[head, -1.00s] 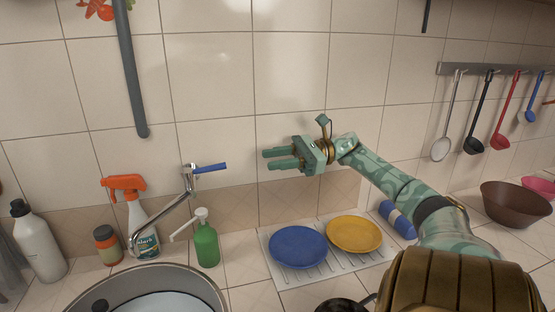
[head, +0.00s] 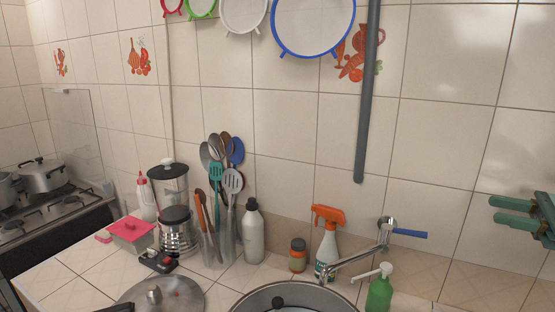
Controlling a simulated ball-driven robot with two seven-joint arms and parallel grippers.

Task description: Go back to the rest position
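My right gripper (head: 493,210) is at the right edge of the head view, in front of the tiled wall and above the counter. Its two green fingers point left and are apart, with nothing between them. The rest of its arm is cut off by the picture edge. My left gripper is not in view.
The sink (head: 290,301) is at the bottom, with a faucet (head: 386,240), green soap bottle (head: 379,292) and orange-topped spray bottle (head: 326,250) behind it. A utensil holder (head: 214,247), blender (head: 170,188) and metal lid (head: 165,299) stand left. A stove (head: 45,225) is far left.

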